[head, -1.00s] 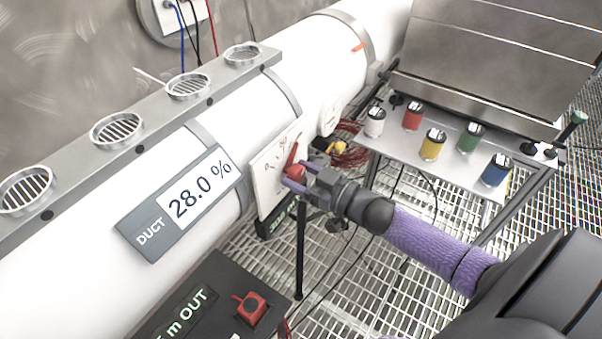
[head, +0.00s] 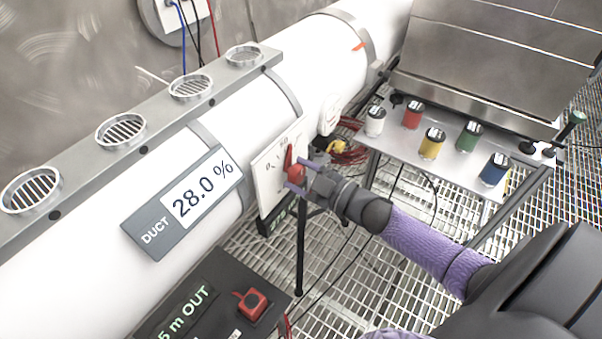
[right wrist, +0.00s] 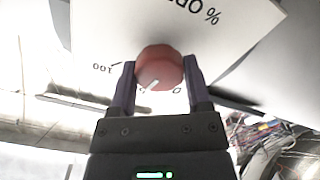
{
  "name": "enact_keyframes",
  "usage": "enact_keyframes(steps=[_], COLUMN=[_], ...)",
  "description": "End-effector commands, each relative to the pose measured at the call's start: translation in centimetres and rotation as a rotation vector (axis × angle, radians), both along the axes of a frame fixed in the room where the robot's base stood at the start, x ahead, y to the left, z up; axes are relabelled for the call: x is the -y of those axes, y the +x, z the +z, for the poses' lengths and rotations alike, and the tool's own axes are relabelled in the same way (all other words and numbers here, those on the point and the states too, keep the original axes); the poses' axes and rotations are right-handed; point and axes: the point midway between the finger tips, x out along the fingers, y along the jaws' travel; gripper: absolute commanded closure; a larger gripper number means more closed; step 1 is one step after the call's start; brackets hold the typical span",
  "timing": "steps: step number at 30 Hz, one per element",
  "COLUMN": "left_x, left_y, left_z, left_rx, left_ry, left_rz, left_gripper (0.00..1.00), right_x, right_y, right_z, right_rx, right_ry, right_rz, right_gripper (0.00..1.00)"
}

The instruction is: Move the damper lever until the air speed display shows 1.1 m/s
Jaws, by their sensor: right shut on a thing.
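The red damper lever (head: 288,158) stands on a white dial plate (head: 268,185) on the side of the duct, its pointer up near the dial marks. My right gripper (head: 296,174) has its purple fingers on either side of the lever's red knob. The right wrist view shows the same round knob (right wrist: 159,67) held between the fingertips, with a white line on its face. A grey display (head: 188,203) on the duct reads "DUCT 28.0 %". No m/s reading is legible. A dark display (head: 272,222) below the dial is mostly hidden. My left gripper is out of view.
A steel shelf (head: 455,178) at right holds several coloured cans. A rail with round vents (head: 122,130) runs along the duct. Open grating lies beneath.

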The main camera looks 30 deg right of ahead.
Motion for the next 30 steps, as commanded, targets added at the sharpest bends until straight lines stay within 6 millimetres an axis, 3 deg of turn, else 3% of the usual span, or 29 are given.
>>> enact_keyframes(steps=[11,12,17,26,30], left_x=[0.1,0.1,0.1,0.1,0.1], left_y=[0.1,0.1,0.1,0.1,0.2], left_z=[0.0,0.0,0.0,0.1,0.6], left_rx=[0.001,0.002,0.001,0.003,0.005], left_ry=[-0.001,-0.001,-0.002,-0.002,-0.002], left_rz=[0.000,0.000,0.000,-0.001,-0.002], left_gripper=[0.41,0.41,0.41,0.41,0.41], right_x=[0.0,0.0,0.0,0.1,1.0], right_y=[0.0,0.0,0.0,-0.3,-2.5], right_z=[0.0,0.0,0.0,0.0,0.1], right_rx=[0.001,0.001,0.001,0.000,-0.003], right_ry=[-0.005,-0.004,-0.004,-0.004,-0.004], right_rz=[-0.001,-0.001,-0.001,0.000,0.000], right_gripper=[0.96,0.33,0.02,0.02,0.02])
